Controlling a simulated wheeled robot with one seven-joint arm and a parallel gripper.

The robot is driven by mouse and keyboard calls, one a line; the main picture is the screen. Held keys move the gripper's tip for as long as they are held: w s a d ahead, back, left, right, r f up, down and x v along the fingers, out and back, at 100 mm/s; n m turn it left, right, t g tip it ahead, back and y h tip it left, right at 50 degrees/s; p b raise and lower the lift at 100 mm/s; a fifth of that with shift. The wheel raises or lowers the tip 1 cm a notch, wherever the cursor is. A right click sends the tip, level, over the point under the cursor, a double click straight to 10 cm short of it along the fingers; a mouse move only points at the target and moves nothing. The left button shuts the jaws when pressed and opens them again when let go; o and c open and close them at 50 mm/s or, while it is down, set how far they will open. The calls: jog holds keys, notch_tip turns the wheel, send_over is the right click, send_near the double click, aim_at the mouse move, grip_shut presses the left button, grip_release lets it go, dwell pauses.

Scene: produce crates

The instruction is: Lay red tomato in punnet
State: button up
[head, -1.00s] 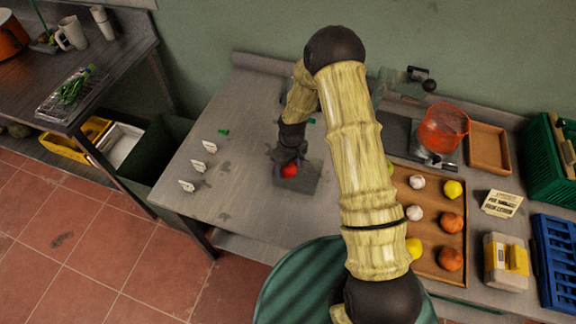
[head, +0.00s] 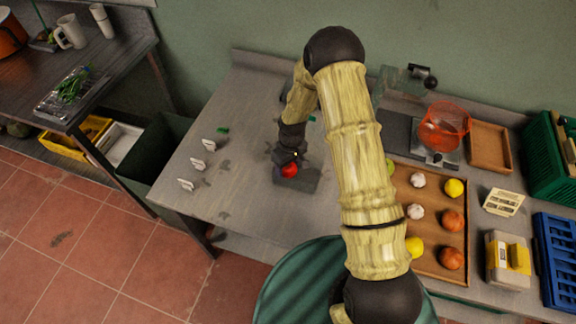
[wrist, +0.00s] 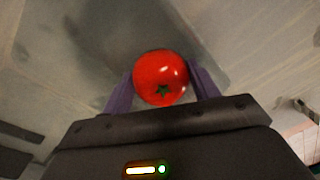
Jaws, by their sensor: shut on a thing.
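The red tomato (head: 289,170) is between the fingers of my gripper (head: 288,164), over the left part of the grey worktop. In the wrist view the tomato (wrist: 161,78) shows its green calyx, and the purple fingers of my gripper (wrist: 161,90) press on it from both sides. A dark grey, roughly square shape (head: 307,183) lies around and below the tomato in the head view. I cannot tell whether it is the punnet or partly shadow, nor whether the tomato touches it. No other punnet is clearly seen.
A brown tray (head: 428,259) of several fruits and pale bulbs stands right of my arm. Behind it are an orange-red bowl (head: 444,122) and an empty brown tray (head: 490,147). Several white tags (head: 196,164) stand on the left. The worktop around my gripper is mostly clear.

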jog(key=shift+f, duration=0.1)
jog(key=o, duration=0.8)
jog(key=shift+c, duration=0.2)
jog(key=c, duration=0.3)
jog(key=shift+r+p, duration=3.05)
jog(key=shift+r, duration=1.75)
